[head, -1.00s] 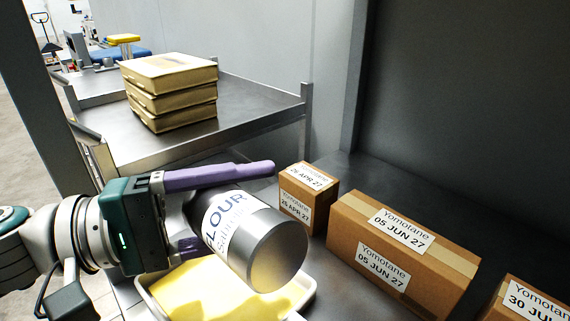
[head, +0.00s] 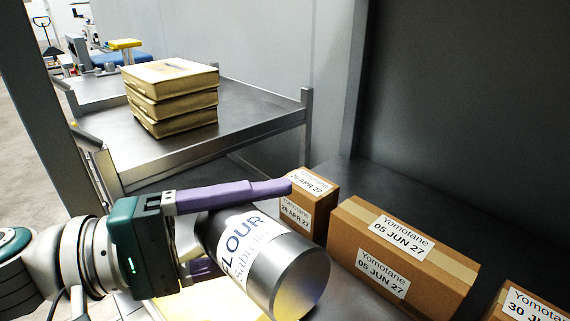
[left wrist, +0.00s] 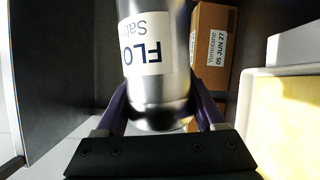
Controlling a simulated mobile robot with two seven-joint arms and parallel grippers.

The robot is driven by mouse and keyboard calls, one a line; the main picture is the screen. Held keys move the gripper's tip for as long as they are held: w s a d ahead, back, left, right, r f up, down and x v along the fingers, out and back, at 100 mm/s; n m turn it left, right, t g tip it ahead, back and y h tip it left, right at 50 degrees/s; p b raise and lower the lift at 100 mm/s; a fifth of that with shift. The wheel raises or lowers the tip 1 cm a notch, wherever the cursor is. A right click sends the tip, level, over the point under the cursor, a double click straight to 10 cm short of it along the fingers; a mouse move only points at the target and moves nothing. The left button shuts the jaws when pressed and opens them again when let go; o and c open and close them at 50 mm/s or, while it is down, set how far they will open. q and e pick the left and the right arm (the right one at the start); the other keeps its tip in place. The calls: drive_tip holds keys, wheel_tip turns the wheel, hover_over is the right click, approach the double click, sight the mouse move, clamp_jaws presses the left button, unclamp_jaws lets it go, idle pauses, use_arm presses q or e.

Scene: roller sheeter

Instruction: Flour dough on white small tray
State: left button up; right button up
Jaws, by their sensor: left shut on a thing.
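A metal flour shaker (head: 298,280) with a white "FLOUR" label is in my left gripper (head: 240,225). The purple fingers are shut around its sides, and it lies tilted in the head view. The shaker also shows in the left wrist view (left wrist: 158,85), between both fingers. The yellow dough (head: 215,308) shows at the bottom of the head view, mostly hidden behind the shaker and gripper. In the left wrist view the dough (left wrist: 285,120) lies on the white tray (left wrist: 247,110) at the right. My right gripper is not in view.
Several brown boxes stand to the right, including a small box (head: 322,199) close to the gripper's fingertip and a long box (head: 400,255). A metal cart (head: 255,115) behind carries a stack of tan packages (head: 172,98). A dark wall rises at the back right.

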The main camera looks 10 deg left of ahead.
use_arm(q)
drive_tip(key=w+a+b, duration=0.2)
drive_tip(key=a+b, duration=0.1)
drive_tip(key=shift+w+f, duration=0.15)
drive_tip(key=shift+f, duration=0.05)
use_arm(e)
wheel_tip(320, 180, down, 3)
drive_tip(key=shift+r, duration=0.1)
use_arm(q)
drive_tip(key=shift+w+a+r, duration=0.2)
drive_tip(key=shift+a+r, duration=0.05)
drive_tip(key=s+d+p, duration=0.1)
drive_tip(key=s+d, duration=0.1)
drive_tip(key=shift+s+d+r+p, duration=0.1)
drive_tip(key=shift+d+p, duration=0.3)
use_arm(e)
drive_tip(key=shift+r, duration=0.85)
use_arm(q)
drive_tip(key=shift+s+d, duration=0.25)
drive_tip(key=shift+d, duration=0.1)
drive_tip(key=shift+a+f, duration=0.1)
drive_tip(key=shift+f, duration=0.1)
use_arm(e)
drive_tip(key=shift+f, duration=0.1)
